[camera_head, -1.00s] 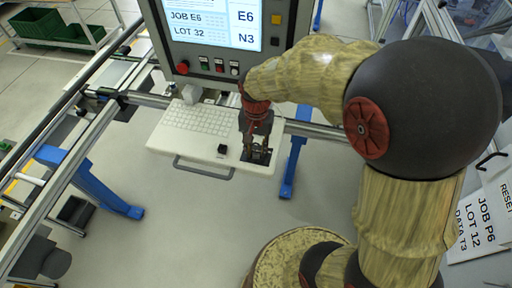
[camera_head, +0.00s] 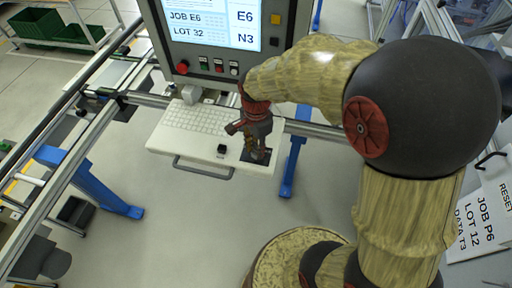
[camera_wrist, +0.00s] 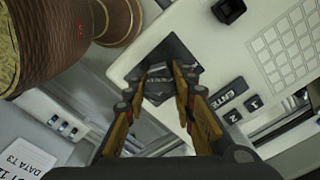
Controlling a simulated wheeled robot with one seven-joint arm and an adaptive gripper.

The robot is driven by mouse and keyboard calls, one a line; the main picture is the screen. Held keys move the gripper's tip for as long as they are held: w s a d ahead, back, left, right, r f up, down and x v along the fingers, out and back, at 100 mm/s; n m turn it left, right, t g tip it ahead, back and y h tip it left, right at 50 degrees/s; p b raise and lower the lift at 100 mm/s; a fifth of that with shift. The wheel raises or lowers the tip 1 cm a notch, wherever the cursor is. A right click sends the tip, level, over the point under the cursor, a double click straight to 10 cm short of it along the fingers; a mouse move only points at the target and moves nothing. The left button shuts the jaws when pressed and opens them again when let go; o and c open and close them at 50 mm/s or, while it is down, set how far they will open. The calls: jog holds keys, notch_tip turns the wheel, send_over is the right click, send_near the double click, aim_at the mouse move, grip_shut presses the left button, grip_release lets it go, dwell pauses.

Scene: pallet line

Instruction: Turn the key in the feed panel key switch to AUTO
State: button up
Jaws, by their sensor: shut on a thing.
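My gripper (camera_head: 259,158) is at the dark switch plate on the right end of the white keyboard shelf (camera_head: 184,141). In the wrist view my gripper (camera_wrist: 161,88) has its two fingertips over the dark feed panel key switch plate (camera_wrist: 179,50), close around a small grey piece that looks like the key (camera_wrist: 158,85). The gripper is shut on it. The fingers cover most of the key and part of the plate, so the markings and the key's direction cannot be read clearly.
A small black block (camera_head: 222,149) stands on the shelf left of my gripper; it also shows in the wrist view (camera_wrist: 229,10). The operator panel (camera_head: 225,62) with red, green and white controls stands behind. A rail runs behind the shelf.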

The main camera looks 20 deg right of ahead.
jog(key=shift+m, duration=0.7)
jog(key=o, duration=1.1)
jog(key=o, duration=0.6)
jog(key=shift+c, duration=0.2)
jog(key=shift+r, duration=0.1)
jog(key=shift+r+p, duration=2.35)
jog(key=shift+r, duration=1.1)
